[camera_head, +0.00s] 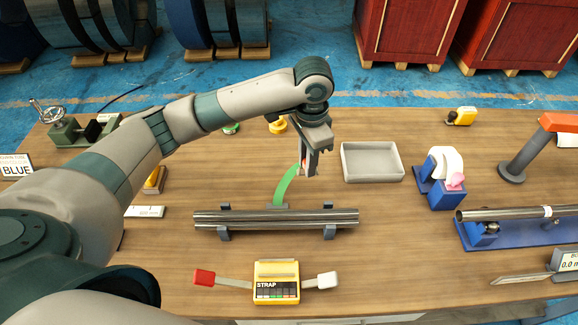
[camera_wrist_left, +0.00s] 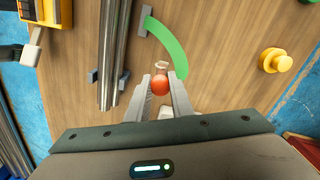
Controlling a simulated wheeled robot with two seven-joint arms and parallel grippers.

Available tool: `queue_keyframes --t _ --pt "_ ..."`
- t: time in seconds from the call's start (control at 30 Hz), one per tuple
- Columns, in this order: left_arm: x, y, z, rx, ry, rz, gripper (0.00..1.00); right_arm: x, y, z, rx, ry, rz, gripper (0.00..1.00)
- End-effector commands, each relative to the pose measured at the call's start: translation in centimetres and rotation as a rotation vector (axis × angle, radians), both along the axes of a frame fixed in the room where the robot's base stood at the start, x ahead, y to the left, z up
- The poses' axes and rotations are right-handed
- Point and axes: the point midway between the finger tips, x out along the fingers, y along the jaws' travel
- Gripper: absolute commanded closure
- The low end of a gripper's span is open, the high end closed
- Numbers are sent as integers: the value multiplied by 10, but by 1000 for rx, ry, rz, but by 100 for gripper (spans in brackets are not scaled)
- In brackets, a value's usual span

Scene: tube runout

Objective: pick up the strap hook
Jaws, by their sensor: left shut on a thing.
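My left gripper (camera_head: 308,172) points down above the table just behind the bundle of steel tubes (camera_head: 290,217). In the left wrist view its fingers (camera_wrist_left: 160,98) are closed on a small red-orange piece with a pale tip (camera_wrist_left: 160,84), which I take for the strap hook. The fingers hide part of it. A curved green band (camera_head: 286,186) runs from a grey block behind the tubes up to the gripper. It also shows in the left wrist view (camera_wrist_left: 168,45), ending beside the fingertips. My right gripper is not in view.
The tubes rest on grey supports. In front is a yellow STRAP box (camera_head: 276,284) with red and white paddles. A grey tray (camera_head: 372,162) and a blue dispenser (camera_head: 443,180) stand to the right. A yellow knob (camera_head: 278,126) is behind the gripper.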

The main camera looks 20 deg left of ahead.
Motion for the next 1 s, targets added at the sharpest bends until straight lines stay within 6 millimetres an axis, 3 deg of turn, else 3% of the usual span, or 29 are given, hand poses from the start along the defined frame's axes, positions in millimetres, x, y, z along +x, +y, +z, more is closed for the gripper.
queue_keyframes --t 0.1,0.3,1.0 --pt "1 -17 9 -1 -2 -2 100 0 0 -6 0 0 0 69" --pt "1 -29 18 0 -1 0 100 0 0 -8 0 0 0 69" --pt "1 -31 19 1 -1 2 100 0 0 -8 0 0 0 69"
